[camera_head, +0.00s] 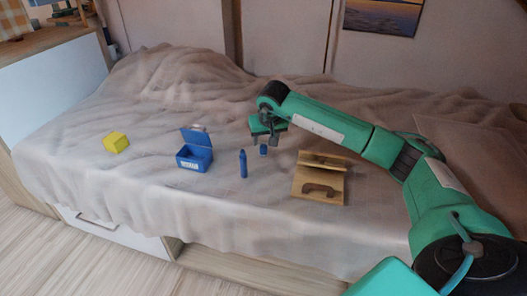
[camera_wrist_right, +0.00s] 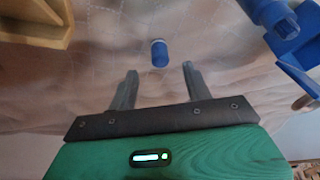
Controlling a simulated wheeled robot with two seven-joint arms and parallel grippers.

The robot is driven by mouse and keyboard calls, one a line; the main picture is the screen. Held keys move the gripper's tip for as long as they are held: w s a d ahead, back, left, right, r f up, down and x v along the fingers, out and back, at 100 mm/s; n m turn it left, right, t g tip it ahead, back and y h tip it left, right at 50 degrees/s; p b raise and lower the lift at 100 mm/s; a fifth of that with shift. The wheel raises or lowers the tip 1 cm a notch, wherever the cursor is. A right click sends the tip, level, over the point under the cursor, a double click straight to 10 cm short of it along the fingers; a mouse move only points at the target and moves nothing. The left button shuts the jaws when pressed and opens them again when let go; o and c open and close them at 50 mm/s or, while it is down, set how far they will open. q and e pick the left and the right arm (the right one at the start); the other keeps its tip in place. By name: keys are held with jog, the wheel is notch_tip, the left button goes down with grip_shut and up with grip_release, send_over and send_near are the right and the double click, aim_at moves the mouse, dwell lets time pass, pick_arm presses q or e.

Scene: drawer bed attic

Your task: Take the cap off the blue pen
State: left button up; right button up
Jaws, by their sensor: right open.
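The blue pen (camera_head: 243,163) stands upright near the front of the bed, between the blue box and the wooden piece. A short blue cylinder, apparently its cap (camera_head: 263,150), is apart from the pen, to its right and just under my right gripper (camera_head: 265,139). In the right wrist view the cap (camera_wrist_right: 159,54) shows just beyond the open fingertips (camera_wrist_right: 160,68), roughly centred between them, with no finger touching it. I cannot tell whether it rests on the cover or is above it. My left gripper is not in view.
A blue box (camera_head: 194,158) with its lid raised stands left of the pen. A wooden piece with a dark handle (camera_head: 319,185) lies to the right. The bed cover (camera_head: 150,205) is wrinkled; its front edge is close by.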

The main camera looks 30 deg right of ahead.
aim_at(264, 147)
jog(key=b+x, duration=0.2)
jog(key=x, duration=0.4)
jog(key=shift+s, duration=0.1)
jog(key=c, duration=1.1)
